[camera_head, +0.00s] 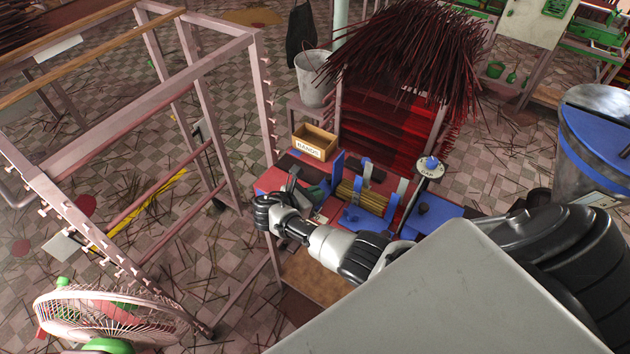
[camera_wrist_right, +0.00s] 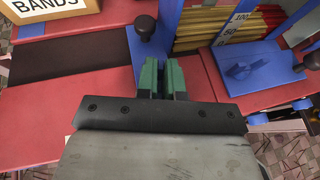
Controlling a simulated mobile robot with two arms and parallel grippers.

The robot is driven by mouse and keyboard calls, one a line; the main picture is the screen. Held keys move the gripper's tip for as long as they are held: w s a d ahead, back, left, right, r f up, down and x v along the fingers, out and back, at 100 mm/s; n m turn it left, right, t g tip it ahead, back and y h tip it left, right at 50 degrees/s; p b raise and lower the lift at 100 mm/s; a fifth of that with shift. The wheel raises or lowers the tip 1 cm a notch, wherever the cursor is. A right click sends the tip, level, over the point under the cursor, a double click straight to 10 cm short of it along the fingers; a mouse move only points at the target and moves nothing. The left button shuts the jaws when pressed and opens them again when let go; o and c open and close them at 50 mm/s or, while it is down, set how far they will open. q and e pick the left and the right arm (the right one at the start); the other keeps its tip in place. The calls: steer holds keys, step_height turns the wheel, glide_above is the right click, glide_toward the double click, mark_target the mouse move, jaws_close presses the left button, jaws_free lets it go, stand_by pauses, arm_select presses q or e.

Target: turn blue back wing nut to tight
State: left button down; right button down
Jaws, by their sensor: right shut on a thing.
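My right gripper (camera_wrist_right: 163,78) has green fingers close together at the foot of a blue upright plate (camera_wrist_right: 170,14). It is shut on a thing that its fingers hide. In the head view the right hand is left of the small press, its tips partly hidden. A blue wing nut (camera_wrist_right: 241,70) lies flat on a blue base, to the right of the fingers and apart from them. It also shows in the head view (camera_head: 350,214). I cannot tell whether it is the back one. No other wing nut shows clearly. My left gripper is out of view.
A BANDS box (camera_head: 315,143) stands on the red bench behind the hand. Black knobs (camera_wrist_right: 145,27) stick out beside the plates. Yellow sticks (camera_head: 362,194) lie between the plates. A tall rack (camera_head: 190,95) rises at left.

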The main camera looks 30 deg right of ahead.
steer(key=shift+w+f+m+g+b, duration=0.1)
steer(key=shift+f+m+g+b, duration=0.05)
steer(key=shift+m+g+b, duration=0.8)
steer(key=m+g+b, duration=0.2)
steer(key=g, duration=0.1)
steer(key=m+g+y+b, duration=0.1)
steer(key=m+g+b, duration=0.2)
steer(key=shift+m+g+y, duration=0.25)
steer(key=shift+y, duration=0.05)
steer(key=shift+d+r+m+g+y+b, duration=0.1)
steer(key=shift+r+m+g+y+b, duration=0.1)
steer(key=shift+m+g+y+b, duration=1.15)
steer(key=shift+m+b, duration=0.25)
steer(key=shift+b, duration=0.25)
steer(key=c, duration=1.3)
jaws_free()
steer(key=shift+o, duration=0.2)
